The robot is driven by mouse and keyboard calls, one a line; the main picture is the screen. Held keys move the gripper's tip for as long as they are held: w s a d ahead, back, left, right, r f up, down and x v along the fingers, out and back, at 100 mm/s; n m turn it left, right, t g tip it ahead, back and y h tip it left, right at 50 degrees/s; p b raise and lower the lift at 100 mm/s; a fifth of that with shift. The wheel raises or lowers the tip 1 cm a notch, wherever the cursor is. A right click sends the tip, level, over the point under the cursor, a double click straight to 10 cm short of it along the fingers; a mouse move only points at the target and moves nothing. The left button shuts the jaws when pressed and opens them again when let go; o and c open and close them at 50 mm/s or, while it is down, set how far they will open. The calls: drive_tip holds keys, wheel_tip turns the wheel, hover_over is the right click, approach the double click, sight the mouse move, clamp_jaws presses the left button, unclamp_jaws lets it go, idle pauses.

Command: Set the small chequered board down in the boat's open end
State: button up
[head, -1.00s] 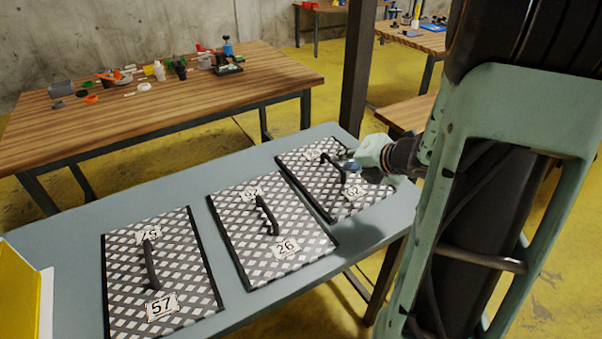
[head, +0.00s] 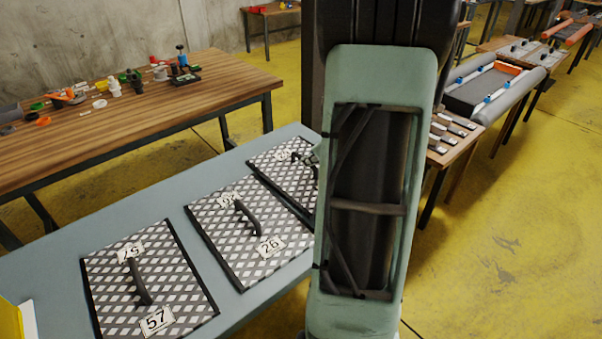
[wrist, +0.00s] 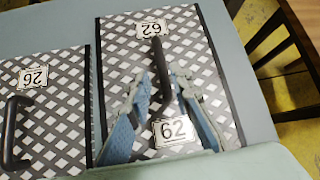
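Three chequered boards with dark handles lie flat on a grey-blue table (head: 95,225): the left board (head: 185,285), marked 57, the middle board (head: 215,218), marked 26, and the right board (head: 268,160), marked 62 in the wrist view (wrist: 125,60). They look alike in size. My gripper (wrist: 161,74) is over the right board, its two blue-grey fingers apart on either side of the dark handle (wrist: 158,55).
A wooden table (head: 130,120) with small parts stands at the left back. A bench (head: 449,140) with several small items stands before the boat. A second boat (head: 538,45) is farther back. Yellow floor (head: 510,220) is clear at the right.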

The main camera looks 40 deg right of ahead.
drive_tip(key=b+x, duration=0.1)
drive_tip(key=x, duration=0.5)
drive_tip(key=shift+w+d+f, duration=0.1)
drive_tip(key=shift+w+f, duration=0.15)
drive_tip(key=shift+f, duration=0.05)
drive_tip(key=shift+c, duration=0.5)
clamp_jaws()
drive_tip(key=shift+r, duration=0.1)
